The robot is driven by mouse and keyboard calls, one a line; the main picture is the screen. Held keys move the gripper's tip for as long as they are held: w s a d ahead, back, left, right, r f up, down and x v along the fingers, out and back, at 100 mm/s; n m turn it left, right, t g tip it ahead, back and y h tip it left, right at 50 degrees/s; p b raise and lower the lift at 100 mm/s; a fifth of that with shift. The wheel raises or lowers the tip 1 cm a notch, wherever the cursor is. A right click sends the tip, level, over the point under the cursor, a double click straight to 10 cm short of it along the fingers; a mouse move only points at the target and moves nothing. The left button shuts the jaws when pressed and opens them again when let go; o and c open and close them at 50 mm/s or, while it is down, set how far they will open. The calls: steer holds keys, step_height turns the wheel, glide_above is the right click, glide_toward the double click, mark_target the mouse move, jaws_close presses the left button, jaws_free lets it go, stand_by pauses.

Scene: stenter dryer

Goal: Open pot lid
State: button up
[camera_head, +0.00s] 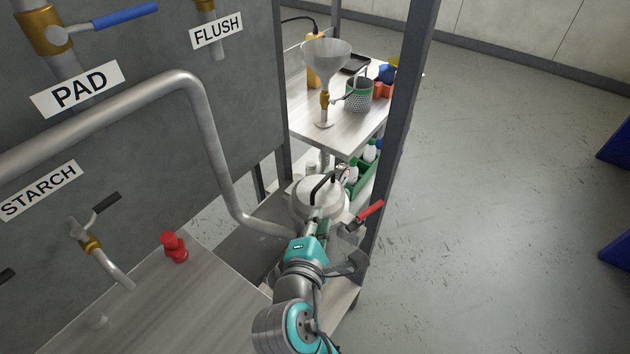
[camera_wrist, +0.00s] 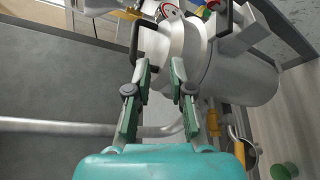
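The pot (camera_head: 309,211) is pale metal and stands low beyond my arm, beside the dark post. Its pale round lid (camera_head: 300,196) is on it and has a black arched handle (camera_head: 319,187). In the wrist view the silver pot (camera_wrist: 243,80) fills the upper right, with the pale lid (camera_wrist: 178,42) face just past my fingers. A black handle (camera_wrist: 135,42) stands out left of the lid face. My gripper (camera_wrist: 160,68) is open, its green fingers apart with nothing held between them. Whether a fingertip touches the lid cannot be told. In the head view my arm hides the pot's near side.
A red-handled valve (camera_head: 369,211) sits close right of the pot. A dark post (camera_head: 401,110) rises beside it, and a bent pipe (camera_head: 215,140) runs left of my arm. A table (camera_head: 305,108) with a funnel (camera_head: 326,55) stands behind. Open floor (camera_head: 480,200) lies right.

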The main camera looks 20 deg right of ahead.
mark_target(324, 180)
step_height(324, 180, up, 4)
steer(key=a+h, duration=0.1)
steer(key=a, duration=0.1)
steer(key=shift+g, duration=0.4)
steer(key=x, duration=1.1)
steer(key=shift+w+f, duration=0.15)
jaws_close()
